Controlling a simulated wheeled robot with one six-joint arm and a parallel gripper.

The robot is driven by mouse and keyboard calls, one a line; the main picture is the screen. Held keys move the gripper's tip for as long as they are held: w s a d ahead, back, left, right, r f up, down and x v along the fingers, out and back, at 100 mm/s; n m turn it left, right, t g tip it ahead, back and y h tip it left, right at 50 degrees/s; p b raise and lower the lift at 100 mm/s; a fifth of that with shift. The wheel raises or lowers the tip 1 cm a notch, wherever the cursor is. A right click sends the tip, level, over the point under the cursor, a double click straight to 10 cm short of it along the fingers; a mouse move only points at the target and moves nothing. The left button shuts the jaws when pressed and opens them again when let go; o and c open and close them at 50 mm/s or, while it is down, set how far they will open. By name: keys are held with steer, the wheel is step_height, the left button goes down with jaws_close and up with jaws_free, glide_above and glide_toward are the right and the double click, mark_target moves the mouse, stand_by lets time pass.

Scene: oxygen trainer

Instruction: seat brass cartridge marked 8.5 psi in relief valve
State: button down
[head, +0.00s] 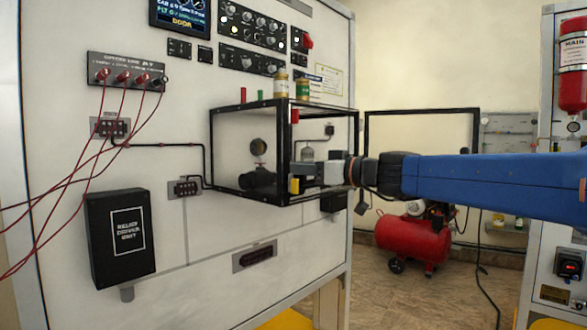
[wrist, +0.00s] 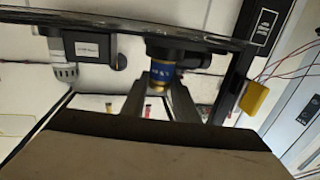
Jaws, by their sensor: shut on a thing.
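In the wrist view, a brass cartridge with a blue band (wrist: 160,76) is between the two fingers of my gripper (wrist: 157,92), which is shut on it. Small pale marks show on the band, but I cannot read them surely. The cartridge's far end meets a black fitting (wrist: 165,50), which looks like the relief valve; I cannot tell how deep it sits. In the head view, my gripper (head: 306,175) reaches into the black open frame on the panel, beside a dark cylindrical body (head: 258,179). The cartridge is not clear there.
The black frame (head: 247,106) surrounds my gripper with bars. Two brass-topped pieces, one white-banded (head: 280,85) and one green-banded (head: 302,89), stand on top. A yellow block (wrist: 254,97) is near the fingers. A grey-ended fitting (wrist: 64,73) is at left in the wrist view.

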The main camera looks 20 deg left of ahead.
steer(key=c, duration=1.4)
jaws_free()
steer(key=shift+f, duration=0.1)
steer(key=shift+d+r, duration=0.1)
steer(key=shift+r, duration=0.1)
steer(key=v, duration=1.1)
steer(key=shift+s+d, duration=0.15)
steer(key=shift+d, duration=0.25)
steer(key=s+d+f+m+h, duration=0.5)
steer(key=s+d+f, duration=0.4)
steer(key=d+f, duration=0.5)
steer(key=s+d+f+m+h, duration=0.5)
steer(key=s+d+f, duration=0.3)
steer(key=d+f, duration=0.6)
steer(key=s+d+f+m+h, duration=0.5)
steer(key=s+d+f+h, duration=0.2)
steer(key=d+f, duration=0.7)
steer(key=shift+s+d+t+h, duration=0.2)
steer(key=shift+s+d, duration=0.2)
steer(key=shift+s, duration=0.25)
steer(key=shift+s+d+t+h, duration=0.1)
steer(key=shift+s+d+t, duration=0.1)
steer(key=shift+s+d, duration=0.35)
